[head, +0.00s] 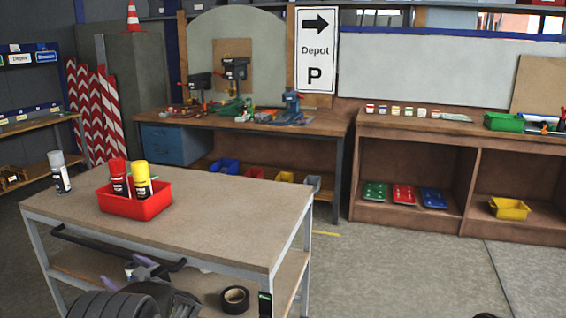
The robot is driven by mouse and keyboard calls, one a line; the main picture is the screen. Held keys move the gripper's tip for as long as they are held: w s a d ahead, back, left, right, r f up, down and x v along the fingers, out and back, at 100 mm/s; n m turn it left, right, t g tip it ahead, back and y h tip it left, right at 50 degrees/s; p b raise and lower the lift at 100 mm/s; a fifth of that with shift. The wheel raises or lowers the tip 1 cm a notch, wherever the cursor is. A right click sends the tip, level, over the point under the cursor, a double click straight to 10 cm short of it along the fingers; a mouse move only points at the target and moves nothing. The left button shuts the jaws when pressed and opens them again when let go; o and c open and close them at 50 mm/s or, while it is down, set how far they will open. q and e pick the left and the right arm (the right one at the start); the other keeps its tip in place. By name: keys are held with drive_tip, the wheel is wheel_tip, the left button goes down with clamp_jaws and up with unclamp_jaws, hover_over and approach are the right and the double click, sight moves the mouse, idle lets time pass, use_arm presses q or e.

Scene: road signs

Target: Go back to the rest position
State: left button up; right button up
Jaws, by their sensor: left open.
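My left gripper (143,267) is low at the bottom left, in front of the work table's near side and below its top. It is open, with nothing visible between its fingers. The dark arm behind it comes in from the bottom edge. The work table (235,205) has a red bin (135,207) on top with a red-capped can (118,178) and a yellow can (141,182) standing in it. A grey-white can (60,173) stands at the table's left corner. My right gripper does not show; only a small dark shape is at the bottom right edge.
A roll of black tape (235,300) lies on the table's lower shelf. A workbench (255,128) with tools stands behind, and a wooden shelf unit (420,130) is at the right. Striped boards (92,115) lean at the left. The floor (400,270) at the right is clear.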

use_arm(q)
drive_tip(key=d+f+m+t+h, duration=0.2)
drive_tip(key=d+f+m+h, duration=0.4)
drive_tip(key=d+f, duration=0.6)
drive_tip(key=s+d+f+m+g+h, duration=0.1)
drive_tip(key=s+d+f+g+h, duration=0.15)
drive_tip(key=s+d+f, duration=0.4)
drive_tip(key=s+d+f+m+g+h, duration=0.1)
drive_tip(key=s+d+f+h, duration=0.2)
drive_tip(key=f, duration=0.6)
drive_tip(key=s+d+f+m+g+h, duration=0.1)
drive_tip(key=s+d+f+g+h, duration=0.1)
drive_tip(key=s, duration=0.8)
drive_tip(key=s+d+f+g+h, duration=0.2)
drive_tip(key=s+d+f+g, duration=0.1)
drive_tip(key=s+d, duration=0.4)
drive_tip(key=s+d+f+m+g+h, duration=0.1)
drive_tip(key=s+d+f+g+h, duration=0.1)
drive_tip(key=s, duration=1.1)
drive_tip(key=d+f+h, duration=0.1)
drive_tip(key=d+f, duration=0.1)
drive_tip(key=d, duration=0.1)
drive_tip(key=shift+s+f+m, duration=0.25)
drive_tip(key=shift+f+m, duration=0.05)
drive_tip(key=shift+d, duration=0.1)
